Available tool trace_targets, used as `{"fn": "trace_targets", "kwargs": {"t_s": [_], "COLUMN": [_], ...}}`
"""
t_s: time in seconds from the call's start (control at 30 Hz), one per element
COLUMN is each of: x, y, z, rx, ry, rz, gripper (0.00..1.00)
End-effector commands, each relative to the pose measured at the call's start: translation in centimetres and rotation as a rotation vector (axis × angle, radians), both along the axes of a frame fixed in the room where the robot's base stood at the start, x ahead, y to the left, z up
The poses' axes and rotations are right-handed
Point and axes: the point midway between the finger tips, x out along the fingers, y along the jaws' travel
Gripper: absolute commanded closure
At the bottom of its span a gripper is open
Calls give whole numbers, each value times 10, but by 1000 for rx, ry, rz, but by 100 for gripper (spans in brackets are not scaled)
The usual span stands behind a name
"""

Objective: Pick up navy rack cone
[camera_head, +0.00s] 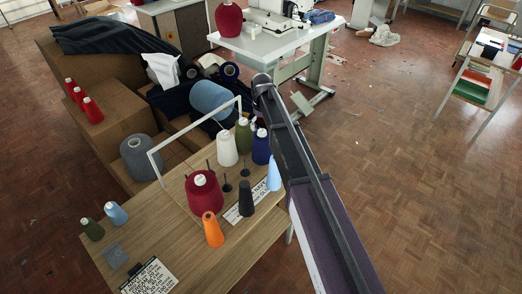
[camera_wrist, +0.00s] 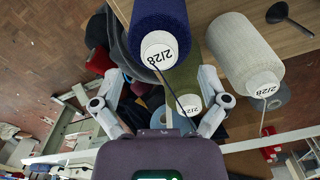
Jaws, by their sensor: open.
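The navy cone (camera_head: 261,147) stands upright on the wooden rack table, at the right of the back row, partly edged by my arm. In the wrist view the navy cone (camera_wrist: 158,18) is at the top centre, its white tip marked 2/28. My gripper (camera_wrist: 162,103) is open and empty, its two fingers spread wide below the navy cone's tip in that view. An olive cone (camera_wrist: 182,78) shows beyond, between the fingers. In the head view my gripper cannot be clearly made out at the arm's far end.
A white cone (camera_head: 227,148) and the olive cone (camera_head: 243,135) stand close to the navy one. Crimson (camera_head: 204,190), black (camera_head: 246,198), light blue (camera_head: 273,175) and orange (camera_head: 212,230) cones stand nearer. A thin white frame (camera_head: 152,165) rises around the rack. Several bare pegs stand between cones.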

Motion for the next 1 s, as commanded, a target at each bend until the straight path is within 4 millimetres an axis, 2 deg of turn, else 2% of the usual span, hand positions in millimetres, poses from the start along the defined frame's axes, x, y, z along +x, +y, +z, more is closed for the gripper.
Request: {"fn": "trace_targets", "kwargs": {"t_s": [0.1,0.4,1.0], "x": [0,0,0], "y": [-1,-1,-1], "z": [-13,-29,-30], "rx": [0,0,0], "ry": [0,0,0], "rz": [0,0,0], "gripper": [6,6,6]}}
